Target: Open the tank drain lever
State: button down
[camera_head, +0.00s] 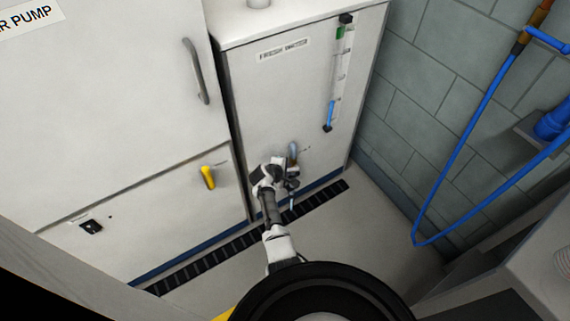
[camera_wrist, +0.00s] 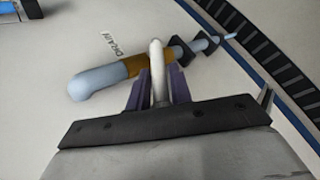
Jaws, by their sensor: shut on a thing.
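The tank drain lever (camera_wrist: 156,58) is a pale, rounded handle standing out from a drain pipe with a brass-coloured section (camera_wrist: 147,66). In the wrist view my gripper (camera_wrist: 158,88) has its two purple fingers on either side of the lever, shut on it. A "DRAIN" label (camera_wrist: 113,45) is on the panel beside the pipe. In the head view my gripper (camera_head: 284,179) is low on the front of the white fresh water tank (camera_head: 270,95). The drain pipe's upper end (camera_head: 293,150) shows just above the gripper, which hides most of the lever.
A white cabinet (camera_head: 110,110) with a grey handle (camera_head: 196,71) and a yellow lever (camera_head: 208,177) stands to the left. A level gauge (camera_head: 338,75) is on the tank. A dark floor grate (camera_head: 230,243) runs along the base. A blue hose (camera_head: 457,155) hangs at the right wall.

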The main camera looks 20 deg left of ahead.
jog(key=shift+w+d+r+m+g+y+p, duration=0.25)
jog(key=shift+r+g+y+p, duration=0.25)
jog(key=shift+g+p, duration=0.3)
jog(key=shift+w+d+r+m+g+y+p, duration=0.1)
jog(key=shift+w+r+g+y+p, duration=0.35)
jog(key=shift+p, duration=0.5)
jog(key=shift+s+f, duration=0.1)
jog(key=shift+f, duration=0.05)
jog(key=c, duration=1.4)
grip_release()
